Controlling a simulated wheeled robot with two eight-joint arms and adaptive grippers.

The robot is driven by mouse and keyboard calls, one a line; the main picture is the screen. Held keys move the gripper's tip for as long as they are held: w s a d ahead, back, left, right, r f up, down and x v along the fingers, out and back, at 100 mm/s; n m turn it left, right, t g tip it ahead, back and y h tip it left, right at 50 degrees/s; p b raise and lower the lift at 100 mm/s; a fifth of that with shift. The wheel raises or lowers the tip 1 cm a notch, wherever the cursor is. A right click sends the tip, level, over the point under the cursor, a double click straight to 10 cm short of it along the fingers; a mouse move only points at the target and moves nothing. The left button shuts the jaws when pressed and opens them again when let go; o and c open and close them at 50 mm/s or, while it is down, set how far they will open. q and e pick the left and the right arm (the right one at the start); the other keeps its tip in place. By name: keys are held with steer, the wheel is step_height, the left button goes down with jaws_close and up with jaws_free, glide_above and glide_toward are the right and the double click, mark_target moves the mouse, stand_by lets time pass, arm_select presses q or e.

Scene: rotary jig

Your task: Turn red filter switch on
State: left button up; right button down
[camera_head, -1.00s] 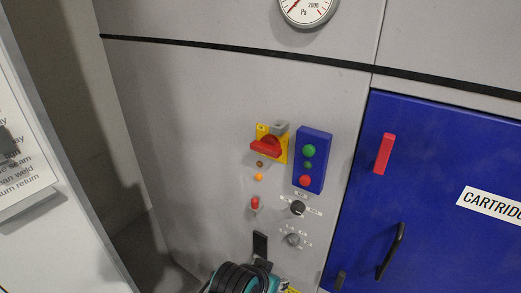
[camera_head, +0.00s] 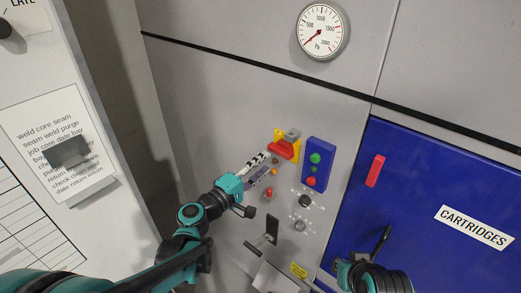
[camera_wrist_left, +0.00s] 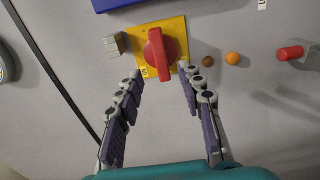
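The red filter switch (camera_head: 281,150) is a red rotary handle on a yellow plate on the grey panel. In the left wrist view the red handle (camera_wrist_left: 161,54) stands roughly upright in the picture on the yellow plate. My left gripper (camera_head: 266,163) reaches up from the lower left towards the switch. In the left wrist view its fingers (camera_wrist_left: 160,76) are spread and empty, their tips just below the handle, one on each side. No contact shows. Part of my right arm (camera_head: 375,277) shows at the bottom edge; its fingers cannot be made out.
A blue box (camera_head: 318,164) with green and red buttons is right of the switch. A red push button (camera_head: 269,192) and black knob (camera_head: 305,201) sit below. A blue cartridges door (camera_head: 430,190) fills the right. A pressure gauge (camera_head: 322,30) is above.

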mark_target(278, 153)
arm_select(q)
steer(key=x, duration=0.7)
steer(key=shift+d, duration=0.15)
jaws_close()
